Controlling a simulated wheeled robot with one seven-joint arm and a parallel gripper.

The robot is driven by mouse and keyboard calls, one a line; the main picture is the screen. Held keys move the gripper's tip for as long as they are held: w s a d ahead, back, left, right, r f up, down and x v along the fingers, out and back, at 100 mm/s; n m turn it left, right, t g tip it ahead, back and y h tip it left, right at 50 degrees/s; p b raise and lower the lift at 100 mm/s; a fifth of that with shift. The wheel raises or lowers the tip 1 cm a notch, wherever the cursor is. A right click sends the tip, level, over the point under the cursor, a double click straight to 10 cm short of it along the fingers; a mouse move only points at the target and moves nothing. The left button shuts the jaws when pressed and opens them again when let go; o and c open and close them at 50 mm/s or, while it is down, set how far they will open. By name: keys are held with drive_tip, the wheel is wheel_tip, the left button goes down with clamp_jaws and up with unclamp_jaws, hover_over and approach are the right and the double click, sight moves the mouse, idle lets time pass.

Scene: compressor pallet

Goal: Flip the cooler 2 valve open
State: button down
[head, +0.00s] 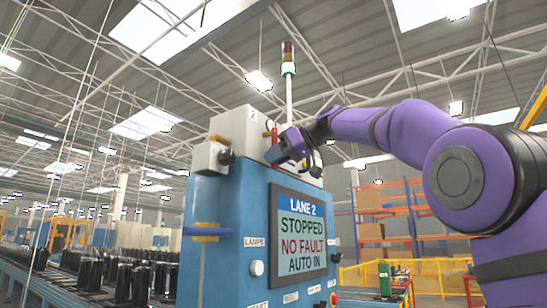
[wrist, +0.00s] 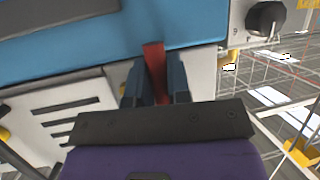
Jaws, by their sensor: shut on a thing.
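A red lever (wrist: 154,58) runs between the two fingers of my gripper (wrist: 158,85) in the wrist view, and they are shut on it. In the head view the red lever (head: 274,134) stands roughly upright beside my gripper (head: 277,150), at the top of a blue cabinet (head: 232,190). A white box (head: 235,124) marked 2 is just behind it. The lever's lower end and pivot are hidden by the fingers. No label reading cooler 2 can be made out.
The cabinet's screen (head: 300,232) reads LANE 2, STOPPED, NO FAULT, AUTO IN. A black knob (head: 226,157) projects from a grey box at the left, and a yellow fitting with a blue bar (head: 207,232) sits below. A lit signal tower (head: 288,68) rises behind.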

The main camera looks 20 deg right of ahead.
idle(0.3)
drive_tip(key=c, duration=1.1)
unclamp_jaws()
drive_tip(key=shift+d, duration=0.1)
drive_tip(key=v, duration=1)
drive_tip(key=shift+s+d+r, duration=0.15)
drive_tip(key=shift+s+d, duration=0.1)
drive_tip(key=s+f+m+g+h, duration=0.1)
drive_tip(key=s+f+m+h, duration=0.2)
drive_tip(key=s+f, duration=0.6)
drive_tip(key=s+a+f+m+g+h, duration=0.1)
drive_tip(key=s+f+m+h, duration=0.2)
drive_tip(key=s+f, duration=0.6)
drive_tip(key=s+f+m+g+h, duration=0.1)
drive_tip(key=s+f, duration=0.8)
drive_tip(key=f, duration=2.3)
drive_tip(key=shift+a+m+g+h, duration=0.2)
drive_tip(key=shift+m+g+h, duration=0.2)
drive_tip(key=shift+m+h, duration=0.95)
